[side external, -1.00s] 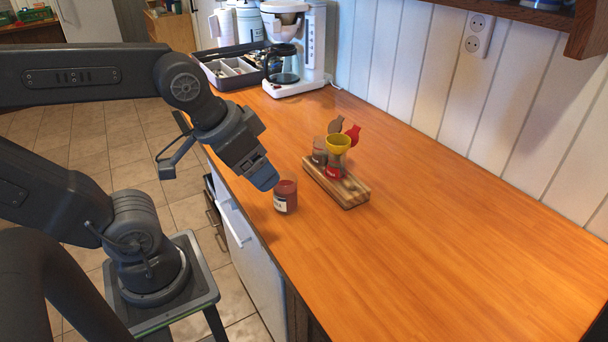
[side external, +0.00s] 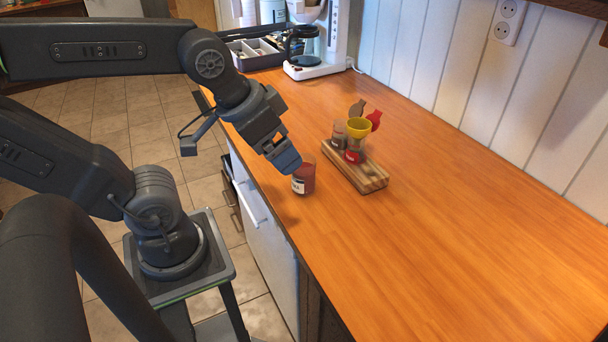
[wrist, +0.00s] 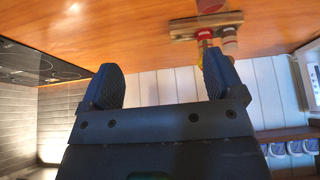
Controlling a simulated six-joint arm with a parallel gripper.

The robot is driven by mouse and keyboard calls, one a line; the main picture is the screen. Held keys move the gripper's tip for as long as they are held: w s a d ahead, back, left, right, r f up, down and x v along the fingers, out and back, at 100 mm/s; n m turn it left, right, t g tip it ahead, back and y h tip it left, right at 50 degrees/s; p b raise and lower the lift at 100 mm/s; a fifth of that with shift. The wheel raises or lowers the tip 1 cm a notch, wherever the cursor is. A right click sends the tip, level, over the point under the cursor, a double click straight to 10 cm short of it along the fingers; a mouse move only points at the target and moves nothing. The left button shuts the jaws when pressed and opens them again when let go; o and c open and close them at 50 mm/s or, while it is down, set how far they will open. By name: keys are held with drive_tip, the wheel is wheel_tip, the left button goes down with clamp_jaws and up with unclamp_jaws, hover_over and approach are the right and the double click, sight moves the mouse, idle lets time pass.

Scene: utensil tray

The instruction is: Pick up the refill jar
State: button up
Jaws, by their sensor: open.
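The refill jar (side external: 304,180) is a reddish-brown jar with a white label. It stands upright on the wooden counter near its front edge. My gripper (side external: 287,160) points down at a slant just above and to the left of the jar, its tip overlapping the jar's upper left edge in the side view. I cannot tell there whether they touch. In the wrist view my gripper (wrist: 162,82) has its two fingers wide apart with nothing between them. A red shape at the top edge of that view (wrist: 209,5) looks like the jar, cut off by the frame.
A coffee maker (side external: 320,60) and a divided tray (side external: 254,55) stand at the back. The counter's right side is clear.

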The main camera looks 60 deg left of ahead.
drive_tip(key=m+g+y, duration=0.3)
drive_tip(key=m+y, duration=0.9)
drive_tip(key=m, duration=0.7)
approach(307, 185)
drive_tip(key=shift+s+d+r, duration=0.1)
drive_tip(key=shift+s+r, duration=0.05)
drive_tip(key=shift+s, duration=0.4)
drive_tip(key=shift+s+d+r, duration=0.1)
drive_tip(key=shift+s+r, duration=0.05)
drive_tip(key=shift+s, duration=0.35)
drive_tip(key=shift+w+d+f+m+t+y, duration=0.15)
drive_tip(key=shift+d+m+t+y, duration=0.1)
drive_tip(key=shift+m, duration=0.25)
drive_tip(key=shift+w+d+f+m+t+y, duration=0.15)
drive_tip(key=shift+w+m+t, duration=0.1)
drive_tip(key=shift+m, duration=0.25)
drive_tip(key=shift+w+a+f, duration=0.1)
drive_tip(key=shift+a+f, duration=0.05)
drive_tip(key=shift+a, duration=0.05)
drive_tip(key=x, duration=1.3)
drive_tip(key=shift+w, duration=0.1)
drive_tip(key=c, duration=1.1)
